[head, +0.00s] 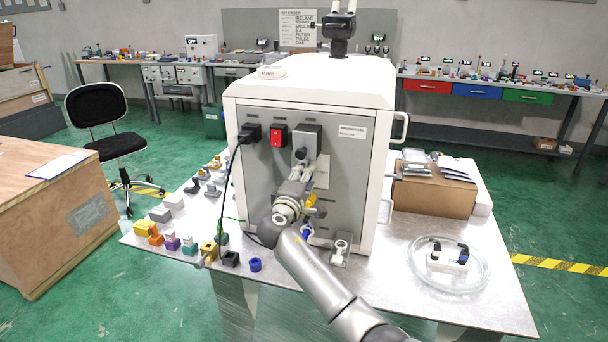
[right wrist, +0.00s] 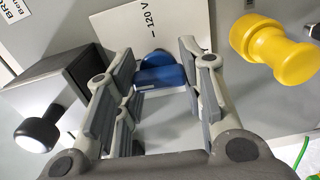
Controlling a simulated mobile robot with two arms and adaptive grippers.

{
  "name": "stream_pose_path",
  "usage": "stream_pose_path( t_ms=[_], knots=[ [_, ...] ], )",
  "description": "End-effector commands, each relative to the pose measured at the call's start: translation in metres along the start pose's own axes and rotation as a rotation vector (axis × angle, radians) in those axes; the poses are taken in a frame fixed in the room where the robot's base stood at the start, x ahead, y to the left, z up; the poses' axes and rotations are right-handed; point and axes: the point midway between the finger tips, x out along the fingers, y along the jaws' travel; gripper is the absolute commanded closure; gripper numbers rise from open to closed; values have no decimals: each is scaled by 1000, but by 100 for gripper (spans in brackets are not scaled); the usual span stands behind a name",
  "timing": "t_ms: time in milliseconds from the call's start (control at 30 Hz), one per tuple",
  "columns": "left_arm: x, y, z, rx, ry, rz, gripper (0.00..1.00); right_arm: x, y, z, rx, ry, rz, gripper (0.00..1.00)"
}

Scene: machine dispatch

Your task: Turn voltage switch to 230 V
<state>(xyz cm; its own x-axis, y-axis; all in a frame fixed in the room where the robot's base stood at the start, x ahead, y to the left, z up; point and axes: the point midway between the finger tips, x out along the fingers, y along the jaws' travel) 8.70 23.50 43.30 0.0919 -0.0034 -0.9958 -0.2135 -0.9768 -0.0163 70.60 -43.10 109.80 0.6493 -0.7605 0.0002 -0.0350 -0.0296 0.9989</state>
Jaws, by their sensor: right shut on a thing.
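The blue voltage switch knob (right wrist: 160,74) sits on a pale plate (right wrist: 128,28) printed "120 V" with a short dash above the knob. No 230 V mark is readable. My right gripper (right wrist: 163,84) has its two fingers on either side of the knob and is shut on it. In the head view my right gripper (head: 311,171) reaches the front panel of the white machine (head: 258,185), hiding the switch there. Part of the pale plate (head: 323,172) shows beside it. My left gripper is not in view.
A grey box with a black knob (head: 301,153) sits just above my right gripper, and a yellow knob (right wrist: 270,46) close beside it. A red switch (head: 279,136) and a black plug (head: 250,133) are farther left. Small coloured parts and a glass dish (head: 481,286) lie on the table.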

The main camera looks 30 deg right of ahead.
Motion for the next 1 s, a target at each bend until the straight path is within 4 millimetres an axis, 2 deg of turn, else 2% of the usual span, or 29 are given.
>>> stream_pose_path(
  t_ms=[667, 700, 867, 1000],
  knots=[
    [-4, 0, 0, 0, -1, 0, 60, 0, -2, 0, -65, -1, -2, 87],
    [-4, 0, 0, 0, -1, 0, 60, 0, -2, 0, -65, -1, -2, 61],
    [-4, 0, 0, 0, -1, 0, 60, 0, -1, 0, -63, 0, -1, 41],
    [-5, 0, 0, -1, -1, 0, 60, 0, -1, 0, -62, 0, -1, 41]
  ],
)
